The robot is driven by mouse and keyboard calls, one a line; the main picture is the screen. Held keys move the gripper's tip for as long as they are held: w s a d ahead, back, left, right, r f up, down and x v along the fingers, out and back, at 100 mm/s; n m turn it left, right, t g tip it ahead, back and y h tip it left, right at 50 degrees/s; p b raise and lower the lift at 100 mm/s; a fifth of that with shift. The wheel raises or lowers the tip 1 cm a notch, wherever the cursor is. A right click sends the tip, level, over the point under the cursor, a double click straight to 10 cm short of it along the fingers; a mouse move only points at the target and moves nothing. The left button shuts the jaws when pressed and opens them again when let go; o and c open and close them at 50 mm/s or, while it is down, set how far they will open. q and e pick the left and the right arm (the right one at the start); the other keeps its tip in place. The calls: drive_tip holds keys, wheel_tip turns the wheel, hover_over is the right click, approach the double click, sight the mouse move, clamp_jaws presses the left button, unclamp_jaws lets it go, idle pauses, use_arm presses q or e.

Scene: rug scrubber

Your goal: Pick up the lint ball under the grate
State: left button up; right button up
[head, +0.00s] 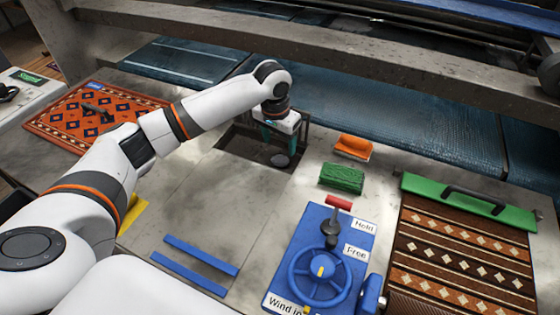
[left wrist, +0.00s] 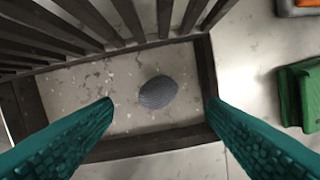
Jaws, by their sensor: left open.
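The lint ball (left wrist: 158,92) is a grey, ribbed, rounded lump on the speckled floor of a dark-framed recess. In the head view the lint ball (head: 280,160) shows just below my left gripper (head: 279,140). The grate (left wrist: 75,25) is a set of dark slats along the top and left of the left wrist view; it looks raised at the recess's far side, leaving the ball uncovered. My left gripper is open and empty, its teal fingers on either side of the ball in the left wrist view, apart from it. My right gripper is not in view.
A green brush (head: 342,178) and an orange block (head: 353,147) lie right of the recess. A blue panel (head: 322,255) with a handwheel and lever stands nearer. A patterned rug (head: 465,245) under a green clamp bar is at right, another rug (head: 90,115) at left.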

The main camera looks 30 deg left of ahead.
sight(280, 157)
use_arm(q)
drive_tip(key=f, duration=0.6)
drive_tip(key=shift+w+f+p, duration=0.2)
drive_tip(key=shift+w+p, duration=0.1)
drive_tip(key=shift+c, duration=0.4)
drive_tip(key=c, duration=1)
drive_tip(key=shift+a, duration=0.1)
